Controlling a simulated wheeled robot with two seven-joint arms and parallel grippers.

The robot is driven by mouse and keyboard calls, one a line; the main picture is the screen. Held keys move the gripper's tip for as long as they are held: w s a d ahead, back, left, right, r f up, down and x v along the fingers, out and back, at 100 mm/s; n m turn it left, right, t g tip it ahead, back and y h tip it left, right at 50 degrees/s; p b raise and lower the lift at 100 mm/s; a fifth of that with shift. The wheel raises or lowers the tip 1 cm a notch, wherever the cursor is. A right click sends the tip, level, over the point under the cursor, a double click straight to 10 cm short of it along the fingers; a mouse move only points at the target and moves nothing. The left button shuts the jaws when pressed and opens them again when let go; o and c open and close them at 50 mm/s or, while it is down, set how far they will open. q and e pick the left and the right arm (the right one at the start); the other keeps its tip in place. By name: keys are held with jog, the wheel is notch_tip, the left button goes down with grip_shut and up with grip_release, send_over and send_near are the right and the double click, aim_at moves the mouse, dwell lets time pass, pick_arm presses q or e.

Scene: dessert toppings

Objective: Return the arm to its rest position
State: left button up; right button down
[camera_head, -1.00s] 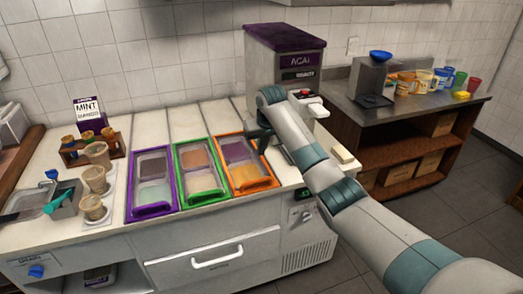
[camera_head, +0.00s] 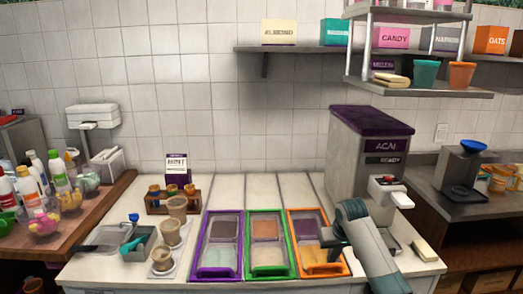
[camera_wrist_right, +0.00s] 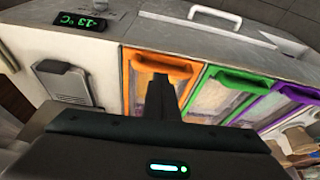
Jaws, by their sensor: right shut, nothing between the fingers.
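My right arm comes in from the lower right of the head view. Its gripper (camera_head: 335,246) is over the right side of the orange-rimmed container (camera_head: 322,269), partly hidden by my wrist. In the right wrist view the fingers (camera_wrist_right: 161,92) are together, with nothing held between them. They point towards the orange-rimmed container, which also shows there (camera_wrist_right: 160,59). I cannot tell the exact gap between the fingers and the container. My left gripper is not in view.
Green (camera_head: 267,271) and purple (camera_head: 217,273) rimmed containers stand left of the orange one. The acai machine (camera_head: 365,150) stands behind my arm. Cups (camera_head: 171,232) and a cup rack (camera_head: 172,202) are on the left counter. A shelf (camera_head: 300,48) hangs above.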

jog(key=s+a+f+n, duration=0.1)
jog(key=s+a+f, duration=0.1)
jog(key=s+f, duration=0.85)
jog(key=s+a+f, duration=0.2)
jog(key=s+f, duration=0.5)
jog(key=s, duration=0.6)
jog(key=s+d+r, duration=0.1)
jog(key=s, duration=1.4)
jog(key=s+d+r, duration=0.1)
jog(key=s+r, duration=0.1)
jog(key=s, duration=1.3)
notch_tip(320, 180, down, 31)
jog(key=s+g+b, duration=0.2)
jog(key=s+d+f+g+b, duration=0.1)
jog(key=s+d+f+b, duration=0.1)
jog(key=s+f, duration=1.5)
notch_tip(320, 180, down, 2)
jog(key=shift+s+d+f, duration=0.25)
jog(key=shift+s+d, duration=0.1)
jog(key=shift+d, duration=0.35)
